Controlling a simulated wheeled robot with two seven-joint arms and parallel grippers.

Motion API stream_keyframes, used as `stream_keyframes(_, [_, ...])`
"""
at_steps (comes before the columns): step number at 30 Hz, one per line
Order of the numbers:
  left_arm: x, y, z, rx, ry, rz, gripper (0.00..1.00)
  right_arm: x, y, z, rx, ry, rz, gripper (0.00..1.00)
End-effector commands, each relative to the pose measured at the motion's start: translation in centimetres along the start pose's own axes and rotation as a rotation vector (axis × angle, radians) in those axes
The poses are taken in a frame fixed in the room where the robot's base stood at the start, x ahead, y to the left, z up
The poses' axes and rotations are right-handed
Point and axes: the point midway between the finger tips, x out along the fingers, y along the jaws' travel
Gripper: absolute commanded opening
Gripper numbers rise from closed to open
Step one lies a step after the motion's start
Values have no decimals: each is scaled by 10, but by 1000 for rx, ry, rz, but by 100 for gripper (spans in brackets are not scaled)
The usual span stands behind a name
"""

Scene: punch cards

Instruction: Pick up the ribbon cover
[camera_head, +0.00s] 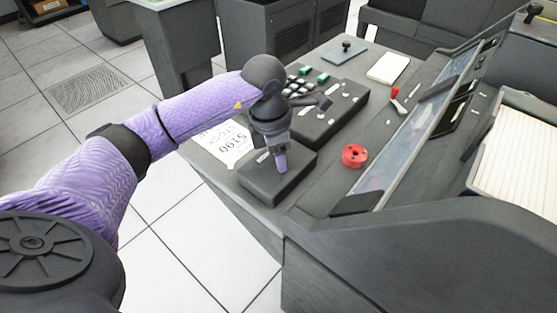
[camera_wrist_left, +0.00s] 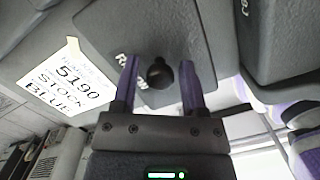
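The ribbon cover (camera_head: 262,184) is a dark grey, flat block at the near left corner of the machine's desk. In the left wrist view the ribbon cover (camera_wrist_left: 100,28) shows a partly hidden label beginning with "R" and a round black knob (camera_wrist_left: 158,72). My left gripper (camera_head: 281,162) points down over the cover. In the left wrist view my left gripper (camera_wrist_left: 158,85) is open, with one purple finger on each side of the knob and gaps between. The head view hides the knob behind the gripper. My right gripper is not in view.
A paper sheet reading "5190 STOCK BLUE" (camera_head: 222,142) lies left of the cover. A keyboard unit (camera_head: 325,122) stands just behind it. A red spool (camera_head: 354,156) sits to the right. A plate with a black knob (camera_head: 344,57) and a white card stack (camera_head: 388,68) lie farther back.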

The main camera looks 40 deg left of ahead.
Motion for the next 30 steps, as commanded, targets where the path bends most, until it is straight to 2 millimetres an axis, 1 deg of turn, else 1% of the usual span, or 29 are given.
stream_keyframes(1, [0, 0, 0, 0, 0, 0, 43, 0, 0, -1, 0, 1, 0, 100])
stream_keyframes(7, [0, 0, 0, 0, 0, 0, 0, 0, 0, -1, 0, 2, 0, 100])
stream_keyframes(17, [-1, 0, 0, 0, -1, 0, 0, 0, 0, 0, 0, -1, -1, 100])
stream_keyframes(19, [-6, 0, 1, 0, -3, 1, 0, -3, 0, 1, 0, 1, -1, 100])
stream_keyframes(20, [-12, 0, 2, 0, -4, 2, 0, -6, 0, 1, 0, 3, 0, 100])
stream_keyframes(24, [-53, 0, 7, 0, -8, 5, 0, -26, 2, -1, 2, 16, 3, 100])
stream_keyframes(27, [-78, 0, 10, 0, -6, 4, 0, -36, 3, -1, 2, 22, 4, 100])
stream_keyframes(30, [-95, 0, 12, 1, -4, 2, 0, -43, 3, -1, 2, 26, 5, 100])
